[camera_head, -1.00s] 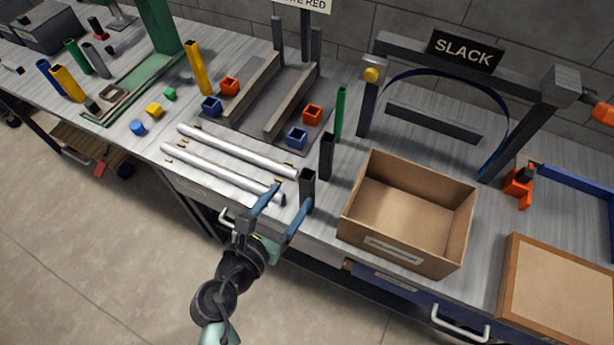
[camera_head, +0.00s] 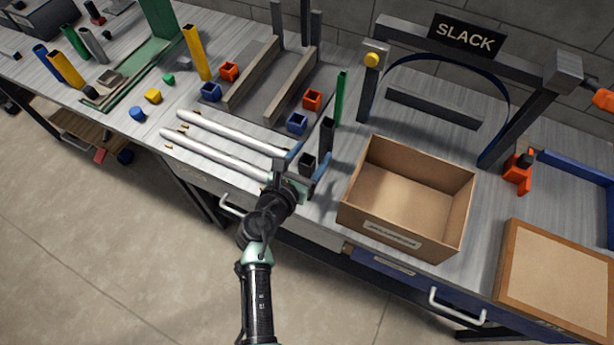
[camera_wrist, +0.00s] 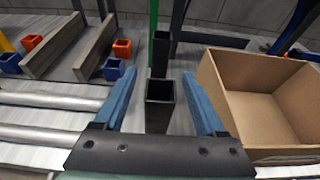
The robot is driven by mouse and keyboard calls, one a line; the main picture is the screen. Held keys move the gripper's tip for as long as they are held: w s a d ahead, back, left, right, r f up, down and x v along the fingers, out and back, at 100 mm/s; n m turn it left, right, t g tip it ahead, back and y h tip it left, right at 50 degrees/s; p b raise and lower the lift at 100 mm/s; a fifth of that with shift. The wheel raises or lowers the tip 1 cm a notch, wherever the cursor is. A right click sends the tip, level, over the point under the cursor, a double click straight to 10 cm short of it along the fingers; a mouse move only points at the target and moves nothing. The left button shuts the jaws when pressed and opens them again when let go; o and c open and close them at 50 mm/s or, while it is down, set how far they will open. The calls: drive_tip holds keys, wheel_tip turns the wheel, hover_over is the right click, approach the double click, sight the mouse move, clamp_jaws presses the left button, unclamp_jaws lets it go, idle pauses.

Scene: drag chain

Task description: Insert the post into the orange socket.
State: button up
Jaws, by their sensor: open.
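A black square hollow post (camera_head: 307,163) stands upright near the bench's front edge. My gripper (camera_head: 312,153) is open, with one blue finger on each side of this post. In the wrist view the post (camera_wrist: 160,92) shows between the fingers (camera_wrist: 159,74), with visible gaps on both sides. A second black post (camera_head: 327,138) stands just behind it. Two orange square sockets sit by the rails farther back: one (camera_head: 312,99) at the right rail and one (camera_head: 229,70) at the left rail. Which socket is meant cannot be told.
Blue sockets (camera_head: 297,123) (camera_head: 211,92) sit near the orange ones. A green post (camera_head: 341,98) stands behind the black posts. An open cardboard box (camera_head: 358,190) is close on the right. Two white rods (camera_head: 215,158) lie on the left.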

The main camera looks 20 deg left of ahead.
drive_tip(key=shift+w+f, duration=0.2)
drive_tip(key=shift+w, duration=0.45)
clamp_jaws()
idle(0.9)
